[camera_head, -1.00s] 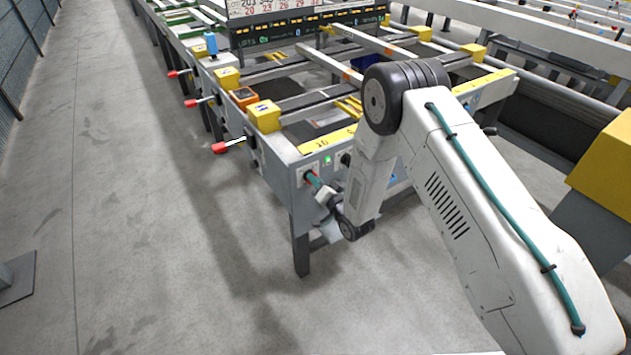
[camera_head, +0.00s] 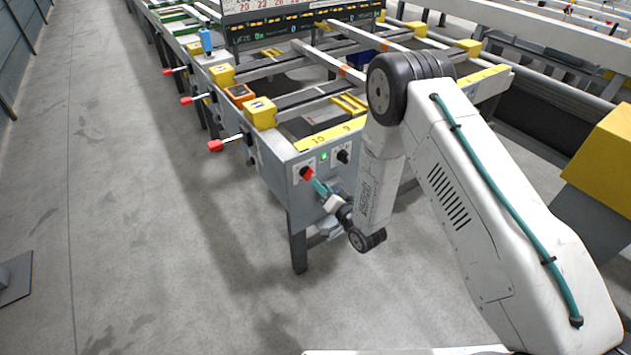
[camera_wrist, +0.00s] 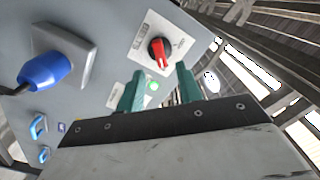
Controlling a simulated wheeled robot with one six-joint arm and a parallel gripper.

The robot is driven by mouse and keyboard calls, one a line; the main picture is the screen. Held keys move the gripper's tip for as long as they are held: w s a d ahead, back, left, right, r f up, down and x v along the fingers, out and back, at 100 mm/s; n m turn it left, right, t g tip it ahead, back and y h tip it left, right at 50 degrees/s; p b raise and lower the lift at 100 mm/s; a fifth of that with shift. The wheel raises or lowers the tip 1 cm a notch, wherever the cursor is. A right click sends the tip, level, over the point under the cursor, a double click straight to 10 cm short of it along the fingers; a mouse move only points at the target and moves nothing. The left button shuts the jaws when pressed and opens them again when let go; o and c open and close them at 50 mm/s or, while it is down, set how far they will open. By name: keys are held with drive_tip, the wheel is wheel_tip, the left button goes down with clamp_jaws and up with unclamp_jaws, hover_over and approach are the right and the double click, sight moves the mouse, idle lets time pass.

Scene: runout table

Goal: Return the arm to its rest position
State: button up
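My gripper (camera_head: 319,187) is at the grey end panel (camera_head: 278,180) of the runout table, just below and right of a red rotary knob (camera_head: 306,173). In the wrist view my gripper (camera_wrist: 160,77) has its two teal fingers spread with nothing between them. The red knob (camera_wrist: 160,50) lies beyond the fingertips there, on a white label plate, and looks clear of them. My arm is still folded down toward the panel.
A green light (camera_head: 323,156) and a black knob (camera_head: 343,157) are on the panel. A blue plug (camera_wrist: 50,72) sticks out of it in the wrist view. Red-tipped levers (camera_head: 216,145) jut from the table's left side. The floor (camera_head: 130,230) at left is clear.

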drive_tip(key=shift+v, duration=1)
wheel_tip(320, 180, down, 9)
drive_tip(key=s+d+n+g+h, duration=0.2)
drive_tip(key=s+g+h, duration=0.1)
drive_tip(key=g, duration=0.1)
drive_tip(key=s+d+r+n+g+h, duration=0.1)
drive_tip(key=s+d+r+g+h, duration=0.2)
drive_tip(key=d+g+h, duration=0.15)
drive_tip(key=s+d+r+g+h, duration=0.1)
drive_tip(key=s+d+r+g, duration=0.1)
drive_tip(key=s+d+r, duration=0.45)
drive_tip(key=s+d+r+g+h, duration=0.1)
drive_tip(key=s+r+g, duration=0.15)
drive_tip(key=r, duration=0.65)
drive_tip(key=s+d+r+g+h, duration=0.1)
drive_tip(key=s+d+r+g, duration=0.1)
drive_tip(key=s+d+r, duration=0.55)
drive_tip(key=s+r, duration=0.7)
drive_tip(key=r, duration=0.3)
drive_tip(key=s+d+r+t, duration=0.1)
drive_tip(key=s+d+r, duration=0.1)
drive_tip(key=s+r, duration=0.7)
wheel_tip(320, 180, up, 2)
drive_tip(key=shift+s+r+m, duration=0.15)
drive_tip(key=shift+s+m, duration=0.05)
drive_tip(key=shift+m, duration=0.1)
